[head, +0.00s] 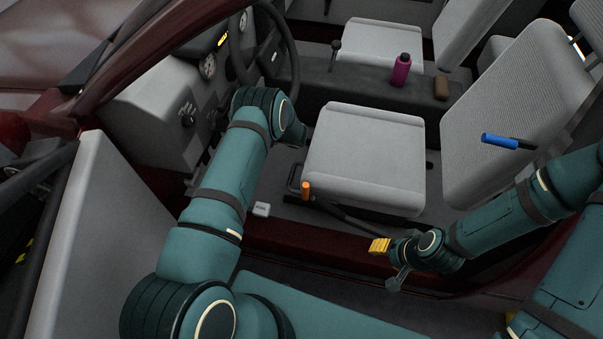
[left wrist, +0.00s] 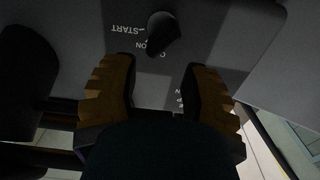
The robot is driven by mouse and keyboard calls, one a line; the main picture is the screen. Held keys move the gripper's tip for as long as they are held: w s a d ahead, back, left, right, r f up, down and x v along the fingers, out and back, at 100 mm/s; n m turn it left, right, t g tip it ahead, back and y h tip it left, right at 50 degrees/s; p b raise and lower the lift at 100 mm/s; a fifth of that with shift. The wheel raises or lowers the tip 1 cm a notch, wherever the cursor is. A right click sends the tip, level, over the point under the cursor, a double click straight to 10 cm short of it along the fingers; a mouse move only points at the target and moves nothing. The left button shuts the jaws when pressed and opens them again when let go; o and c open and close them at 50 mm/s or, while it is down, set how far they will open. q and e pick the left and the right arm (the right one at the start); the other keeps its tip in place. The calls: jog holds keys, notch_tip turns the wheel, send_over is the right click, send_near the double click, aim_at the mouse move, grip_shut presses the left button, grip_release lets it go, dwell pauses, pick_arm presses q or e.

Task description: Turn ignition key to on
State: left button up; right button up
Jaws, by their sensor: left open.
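The ignition key (left wrist: 163,30) is a dark rounded knob on a grey panel in the left wrist view. Upside-down white lettering beside it includes START and ON. My left gripper (left wrist: 158,72) is open, with its two ribbed orange-brown fingers either side of bare panel just below the knob in the picture. Nothing is between the fingers, and they look apart from the key. In the head view my left arm reaches the dashboard beneath the steering wheel, and its gripper is hidden. My right gripper (head: 380,246), with yellow fingertips, is by the near sill; its opening is unclear.
The steering wheel (head: 268,55) is close beyond my left arm. A lever with an orange grip (head: 305,189) stands beside the near seat (head: 365,155). A magenta bottle (head: 401,69) and a brown item (head: 441,87) are on the console. A blue-handled object (head: 500,140) is near the seatback.

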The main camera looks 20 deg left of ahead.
pick_arm(q)
jog(key=w+d+f+m+t+h, duration=0.1)
jog(key=d+f+m+t+h, duration=0.2)
jog(key=d+m+t+h, duration=0.3)
jog(key=w+d+f+m+t+h, duration=0.1)
jog(key=d+f+m+t+h, duration=0.25)
jog(key=d, duration=0.45)
jog(key=s+d+m+g+h, duration=0.1)
jog(key=s+d+m+h, duration=0.3)
jog(key=s+d+h, duration=0.3)
jog(key=s+d, duration=0.2)
jog(key=d, duration=0.1)
jog(key=shift+d+p, duration=0.2)
jog(key=shift+p, duration=0.1)
jog(key=shift+r, duration=0.1)
